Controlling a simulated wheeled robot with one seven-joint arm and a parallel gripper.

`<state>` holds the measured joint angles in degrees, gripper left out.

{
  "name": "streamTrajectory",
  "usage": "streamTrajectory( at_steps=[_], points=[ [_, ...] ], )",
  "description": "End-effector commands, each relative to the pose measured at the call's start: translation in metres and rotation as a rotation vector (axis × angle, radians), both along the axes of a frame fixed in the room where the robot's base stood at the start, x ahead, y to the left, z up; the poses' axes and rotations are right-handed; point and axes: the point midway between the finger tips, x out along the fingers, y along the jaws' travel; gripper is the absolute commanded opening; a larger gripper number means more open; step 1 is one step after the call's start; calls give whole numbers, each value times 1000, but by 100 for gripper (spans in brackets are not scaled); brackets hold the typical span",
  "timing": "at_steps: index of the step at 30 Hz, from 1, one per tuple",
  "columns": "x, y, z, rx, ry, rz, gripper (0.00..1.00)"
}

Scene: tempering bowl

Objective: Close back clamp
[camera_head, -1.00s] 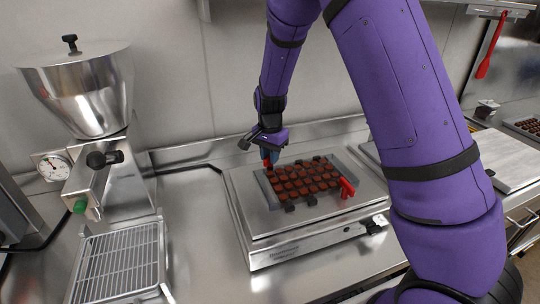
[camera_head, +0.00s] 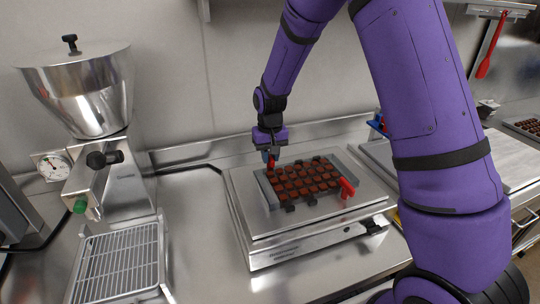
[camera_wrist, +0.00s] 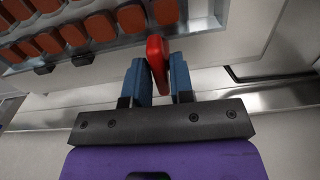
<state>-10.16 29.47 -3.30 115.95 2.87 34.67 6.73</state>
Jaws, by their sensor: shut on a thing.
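The back clamp (camera_wrist: 156,55) is a red lever at the far left end of the mould, with blue fingers on both sides of it in the wrist view. My gripper (camera_wrist: 157,72) is shut on this red lever. In the head view my gripper (camera_head: 270,160) points down at the mould's back left corner, and the lever shows only in small part there. The mould (camera_head: 262,188) is a grey frame with rows of brown pieces, lying on a flat metal plate (camera_head: 245,220). The front clamp (camera_head: 346,187) is a red lever at the mould's right end.
A steel hopper machine (camera_head: 80,90) stands at the left, with a wire rack (camera_head: 118,265) before it. A wall runs close behind the plate. Bare counter (camera_head: 195,215) lies between the rack and the plate.

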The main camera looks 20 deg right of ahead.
Motion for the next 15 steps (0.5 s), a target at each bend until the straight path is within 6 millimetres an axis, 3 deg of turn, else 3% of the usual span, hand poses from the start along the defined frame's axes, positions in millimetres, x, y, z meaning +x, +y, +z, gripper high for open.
streamTrajectory(
  at_steps=[15],
  points=[
    [0, 0, 0, 0, -2, 136, 0]
  ],
)
